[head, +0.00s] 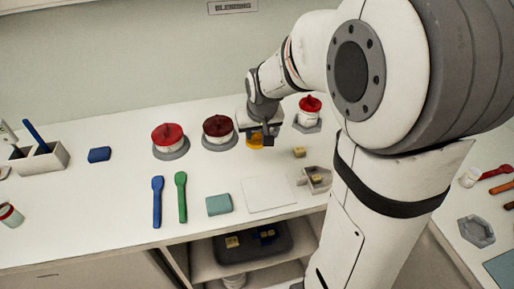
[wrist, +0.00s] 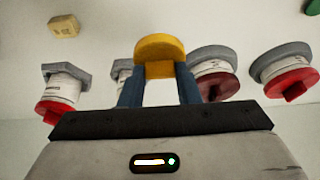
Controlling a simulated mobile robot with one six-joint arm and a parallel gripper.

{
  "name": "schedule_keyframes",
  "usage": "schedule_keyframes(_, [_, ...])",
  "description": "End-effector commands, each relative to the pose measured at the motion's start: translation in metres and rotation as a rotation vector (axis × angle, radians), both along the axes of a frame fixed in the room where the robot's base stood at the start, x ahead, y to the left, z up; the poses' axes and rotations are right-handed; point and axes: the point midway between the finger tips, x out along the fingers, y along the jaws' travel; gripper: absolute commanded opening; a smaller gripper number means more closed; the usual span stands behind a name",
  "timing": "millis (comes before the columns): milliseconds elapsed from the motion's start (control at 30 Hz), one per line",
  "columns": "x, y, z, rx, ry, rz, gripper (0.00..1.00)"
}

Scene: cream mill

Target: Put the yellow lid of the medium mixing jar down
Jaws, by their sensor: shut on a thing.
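My gripper (head: 262,136) is shut on the yellow lid (wrist: 160,46), a round lid with a raised grip between the two blue-grey fingers in the wrist view. In the head view the lid (head: 254,142) shows as a small patch of yellow below the gripper, over the rear part of the bench. A white jar (wrist: 122,72) is partly hidden behind the fingers in the wrist view. I cannot tell whether it is the medium mixing jar, or whether the lid touches anything.
Red-lidded jar (head: 168,138) and dark-red-lidded jar (head: 218,128) stand left of my gripper; another red-lidded jar (head: 309,110) stands right. A white square (head: 268,194) lies bare in front. Small yellow block (head: 299,152), teal block (head: 219,205) and blue and green spoons (head: 181,197) lie nearby.

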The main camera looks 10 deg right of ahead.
Motion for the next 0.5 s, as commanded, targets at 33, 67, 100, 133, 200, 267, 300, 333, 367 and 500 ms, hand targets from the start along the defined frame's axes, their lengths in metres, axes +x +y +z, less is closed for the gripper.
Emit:
schedule_keyframes(33, [-0.001,0.0,-0.01,0.0,0.005,-0.001,0.09])
schedule_keyframes(67, [-0.001,-0.001,-0.016,-0.001,0.005,-0.001,0.09])
schedule_keyframes(100, [-0.001,-0.001,-0.021,-0.001,0.004,-0.001,0.09])
schedule_keyframes(133, [-0.001,-0.001,-0.025,0.0,0.004,-0.002,0.09])
schedule_keyframes(200, [0.0,-0.001,-0.03,0.0,0.002,-0.002,0.09])
schedule_keyframes(267, [0.0,-0.001,-0.036,0.0,0.003,-0.002,0.09])
schedule_keyframes(300, [0.0,-0.001,-0.041,0.0,0.003,-0.002,0.09])
schedule_keyframes(333, [-0.001,-0.001,-0.046,0.0,0.004,-0.003,0.09])
schedule_keyframes(367, [-0.001,-0.001,-0.051,0.0,0.005,-0.003,0.09])
schedule_keyframes(500, [0.0,-0.002,-0.067,-0.001,0.003,-0.004,0.09])
